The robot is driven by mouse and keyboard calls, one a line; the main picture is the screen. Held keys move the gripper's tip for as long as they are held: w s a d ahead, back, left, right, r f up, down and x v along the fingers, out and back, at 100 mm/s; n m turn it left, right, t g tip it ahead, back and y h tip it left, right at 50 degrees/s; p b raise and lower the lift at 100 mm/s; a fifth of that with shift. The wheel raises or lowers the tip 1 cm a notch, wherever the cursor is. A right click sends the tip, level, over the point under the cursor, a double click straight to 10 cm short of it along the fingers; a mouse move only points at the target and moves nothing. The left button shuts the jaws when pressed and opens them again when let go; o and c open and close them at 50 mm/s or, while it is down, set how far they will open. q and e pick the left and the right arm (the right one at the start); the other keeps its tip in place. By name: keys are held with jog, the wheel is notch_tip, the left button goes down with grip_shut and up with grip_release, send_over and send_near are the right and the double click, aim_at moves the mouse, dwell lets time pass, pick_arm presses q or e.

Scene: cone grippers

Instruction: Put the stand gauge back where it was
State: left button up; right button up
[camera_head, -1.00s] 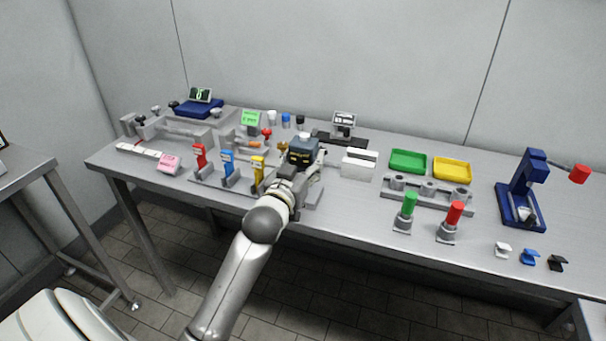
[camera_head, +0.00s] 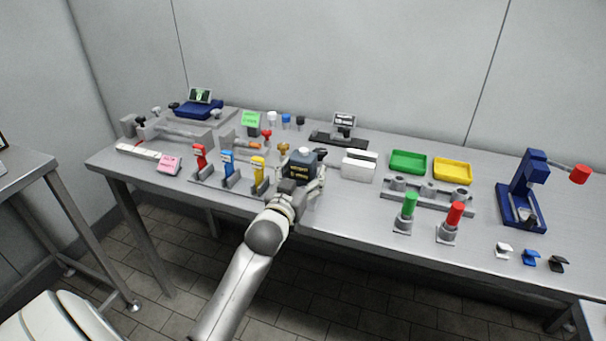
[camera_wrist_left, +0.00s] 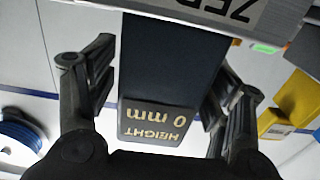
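The stand gauge has a dark blue head (camera_head: 304,164) reading "HEIGHT 0 mm" and a pale knob on top. It is near the middle front of the bench in the head view. In the left wrist view its dark blue body (camera_wrist_left: 172,75) fills the middle, with the lettering upside down. My left gripper (camera_head: 306,188) is at the gauge from the front. In the left wrist view its fingers (camera_wrist_left: 168,90) lie along both sides of the body and appear closed on it. Its base and any gap under it are hidden. My right gripper is not in view.
Red, blue and yellow handled clamps (camera_head: 228,168) stand close on the left. A white slotted block (camera_head: 359,165) is close on the right. A black-based display unit (camera_head: 338,138) is behind. Green (camera_head: 408,161) and yellow trays (camera_head: 452,170) lie farther right. The bench's front edge is near.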

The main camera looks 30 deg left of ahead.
pick_arm(q)
jog(key=shift+r, duration=0.25)
jog(key=shift+s+d+f, duration=0.1)
jog(key=shift+s+f, duration=0.05)
jog(key=shift+s, duration=0.2)
jog(key=v, duration=1.1)
jog(key=shift+s, duration=0.15)
